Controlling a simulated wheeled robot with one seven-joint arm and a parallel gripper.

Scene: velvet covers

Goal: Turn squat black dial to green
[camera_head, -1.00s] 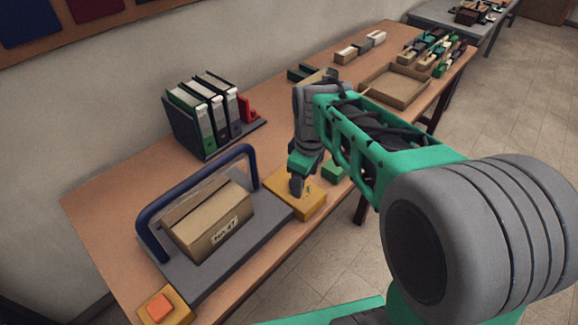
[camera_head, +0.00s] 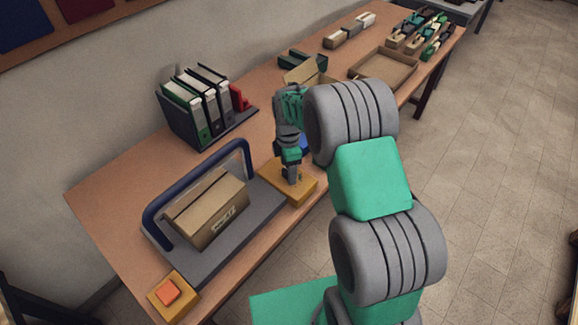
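A yellow-orange box (camera_head: 301,194) sits at the front edge of the table, just right of the grey platform. My gripper (camera_head: 292,181) points down at the top of this box, with its fingertips at or just above the surface. The squat black dial cannot be made out; the gripper's dark fingers cover the middle of the box top. No green mark can be picked out on the box in this view. Whether the fingers are open or closed on something is too small to tell.
A grey platform with a blue arch (camera_head: 152,211) holds a cardboard box (camera_head: 208,212). An orange button (camera_head: 167,291) on a yellow base is at front left. Binders (camera_head: 192,104) stand behind. A wooden tray (camera_head: 383,67) and small parts lie farther right.

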